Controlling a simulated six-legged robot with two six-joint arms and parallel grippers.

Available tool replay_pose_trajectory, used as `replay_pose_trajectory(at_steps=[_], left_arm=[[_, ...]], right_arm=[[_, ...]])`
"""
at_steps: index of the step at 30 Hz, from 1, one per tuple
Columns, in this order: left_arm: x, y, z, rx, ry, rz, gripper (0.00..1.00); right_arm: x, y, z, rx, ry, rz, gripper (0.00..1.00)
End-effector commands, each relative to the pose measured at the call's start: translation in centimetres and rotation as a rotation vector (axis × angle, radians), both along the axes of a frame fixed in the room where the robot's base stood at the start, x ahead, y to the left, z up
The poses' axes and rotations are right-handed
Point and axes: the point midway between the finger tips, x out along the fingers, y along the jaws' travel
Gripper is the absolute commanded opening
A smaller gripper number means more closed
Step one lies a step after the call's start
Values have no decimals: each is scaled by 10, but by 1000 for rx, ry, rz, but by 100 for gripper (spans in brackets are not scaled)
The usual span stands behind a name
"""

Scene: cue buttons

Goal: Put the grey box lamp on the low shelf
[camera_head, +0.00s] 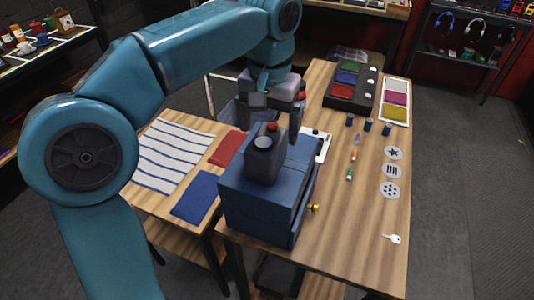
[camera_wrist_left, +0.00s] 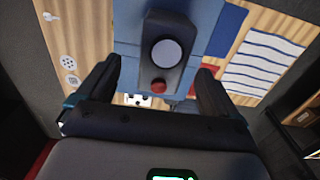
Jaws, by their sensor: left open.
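The grey box lamp (camera_head: 264,163), with a round lens and a red knob, stands upright on the blue cabinet (camera_head: 262,203). It also shows in the left wrist view (camera_wrist_left: 162,45). My left gripper (camera_head: 271,115) is open and empty, just behind the lamp's top in the head view. In the wrist view its fingers (camera_wrist_left: 157,78) are spread on either side of the red knob, with gaps on both sides. A low wooden shelf board (camera_head: 185,243) shows under the side table, partly hidden by my arm. My right gripper is not in view.
The side table holds a striped cloth (camera_head: 174,155), a red mat (camera_head: 229,148) and a blue mat (camera_head: 195,197). The main table holds a dark button panel (camera_head: 351,88), small blue cylinders (camera_head: 368,125), symbol discs (camera_head: 392,171) and a key (camera_head: 392,238). Its front right is mostly clear.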

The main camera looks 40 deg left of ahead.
Motion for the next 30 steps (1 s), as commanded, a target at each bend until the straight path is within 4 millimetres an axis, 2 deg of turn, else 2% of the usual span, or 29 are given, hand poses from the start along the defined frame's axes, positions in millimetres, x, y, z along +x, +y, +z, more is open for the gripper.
replay_pose_trajectory(at_steps=[6, 15, 17, 22, 24, 30], left_arm=[[-1, 4, -35, 1, 2, 0, 94], [-1, 4, -41, 0, 0, 0, 94], [-1, 4, -41, 0, 0, 0, 77], [-1, 4, -41, 0, 1, 0, 22], [0, 4, -40, -1, -1, 0, 9], [0, 4, -39, -1, -1, 0, 9]], right_arm=[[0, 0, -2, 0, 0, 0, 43], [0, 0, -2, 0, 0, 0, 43], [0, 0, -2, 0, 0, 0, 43], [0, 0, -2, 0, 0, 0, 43], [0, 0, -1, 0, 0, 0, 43], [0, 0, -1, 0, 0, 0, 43]])
